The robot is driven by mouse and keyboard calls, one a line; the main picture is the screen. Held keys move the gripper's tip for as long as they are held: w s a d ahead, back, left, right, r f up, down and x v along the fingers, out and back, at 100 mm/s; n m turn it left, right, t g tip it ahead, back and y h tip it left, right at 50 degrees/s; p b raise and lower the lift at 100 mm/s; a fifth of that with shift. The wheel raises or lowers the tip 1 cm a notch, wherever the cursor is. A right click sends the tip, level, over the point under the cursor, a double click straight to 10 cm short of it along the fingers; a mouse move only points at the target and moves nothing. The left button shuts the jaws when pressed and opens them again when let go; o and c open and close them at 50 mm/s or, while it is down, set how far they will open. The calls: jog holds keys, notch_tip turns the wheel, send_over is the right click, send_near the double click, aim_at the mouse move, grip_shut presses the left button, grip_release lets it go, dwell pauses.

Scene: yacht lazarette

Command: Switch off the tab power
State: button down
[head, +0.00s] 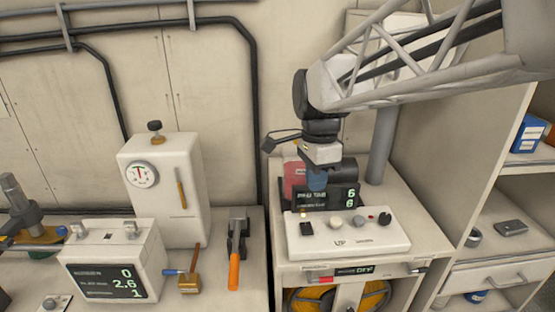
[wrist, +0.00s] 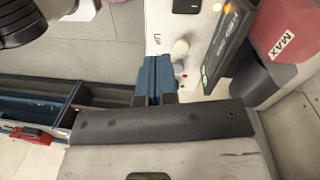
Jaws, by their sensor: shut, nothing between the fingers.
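A white control panel (head: 348,244) with "UP" lettering stands on the right-hand cabinet. It carries a black rocker switch (head: 306,228) at its left, pale knobs (head: 335,222), a small red button (head: 371,216) and a black knob (head: 384,218). A black display (head: 334,198) behind it reads "TAB" with green 6s. My gripper (head: 317,182) has blue fingers, shut and empty, just above the panel's back left and partly covering the display. In the wrist view the blue fingers (wrist: 153,72) overlap the panel's edge beside a pale knob (wrist: 181,47). Contact cannot be told.
A red box (wrist: 285,35) marked "MAX" stands close behind the display. To the left are a white display unit (head: 115,262), a tall white gauge box (head: 165,190) and an orange-handled tool (head: 235,255). Shelves (head: 510,235) stand at right.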

aim_at(303, 230)
jog(key=shift+w+a+m+g, duration=0.15)
jog(key=shift+w+a+m, duration=0.3)
jog(key=shift+w+m, duration=0.3)
jog(key=shift+w+a+m+g, duration=0.15)
jog(key=shift+w+a+m, duration=0.35)
jog(key=shift+w, duration=0.3)
jog(key=shift+d, duration=0.1)
jog(key=f, duration=0.4)
jog(key=s+f, duration=0.1)
jog(key=f, duration=0.4)
jog(key=s+f, duration=0.1)
jog(key=f, duration=0.3)
jog(key=shift+f, duration=0.4)
jog(key=shift+f, duration=0.1)
jog(key=shift+s+f, duration=0.1)
jog(key=shift+f, duration=0.05)
jog(key=shift+w, duration=0.2)
jog(key=shift+w+r, duration=0.35)
jog(key=shift+w, duration=0.1)
